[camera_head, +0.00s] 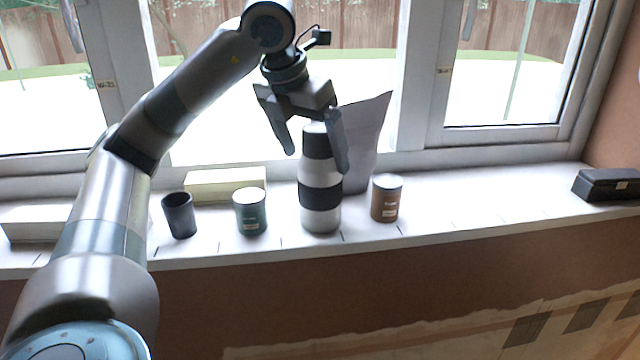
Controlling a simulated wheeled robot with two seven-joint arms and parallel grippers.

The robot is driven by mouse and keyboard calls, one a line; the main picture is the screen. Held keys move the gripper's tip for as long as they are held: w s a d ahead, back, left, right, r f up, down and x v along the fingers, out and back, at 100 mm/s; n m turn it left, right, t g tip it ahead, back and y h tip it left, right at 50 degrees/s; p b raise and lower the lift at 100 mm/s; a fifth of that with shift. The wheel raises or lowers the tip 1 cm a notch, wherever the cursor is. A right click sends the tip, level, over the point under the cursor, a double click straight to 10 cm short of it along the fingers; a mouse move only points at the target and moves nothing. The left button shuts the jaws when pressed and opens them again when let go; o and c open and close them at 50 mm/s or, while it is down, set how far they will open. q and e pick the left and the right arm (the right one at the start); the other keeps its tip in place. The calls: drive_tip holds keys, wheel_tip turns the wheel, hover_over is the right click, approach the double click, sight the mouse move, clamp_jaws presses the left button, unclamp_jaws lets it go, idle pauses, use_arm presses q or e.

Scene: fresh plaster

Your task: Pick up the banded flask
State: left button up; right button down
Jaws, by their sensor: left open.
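The banded flask (320,173) stands upright on the white windowsill (450,201), with wide black and pale grey bands. My left arm comes in from the left and arches over the sill. My left gripper (318,162) is open and points down at the flask's upper part. One finger is in front of the flask's right side and the other is to the left, apart from the flask. Whether the right finger touches it I cannot tell. My right gripper is not in view.
A dark cup (179,215), a green tin (250,212) and a brown tin (386,198) stand beside the flask. Behind are a pale box (225,184) and a grey upright sheet (366,135). A black case (607,185) lies at far right.

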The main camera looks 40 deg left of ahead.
use_arm(q)
drive_tip(key=shift+f, duration=0.1)
idle(0.3)
drive_tip(key=shift+w+f+p, duration=0.3)
drive_tip(key=shift+f+p, duration=0.15)
drive_tip(key=p+x, duration=0.1)
drive_tip(key=x, duration=0.2)
drive_tip(key=shift+w+a, duration=0.15)
drive_tip(key=shift+w+f, duration=0.2)
drive_tip(key=shift+f, duration=0.25)
drive_tip(key=c, duration=1.6)
drive_tip(key=shift+r, duration=0.1)
drive_tip(key=shift+c, duration=0.2)
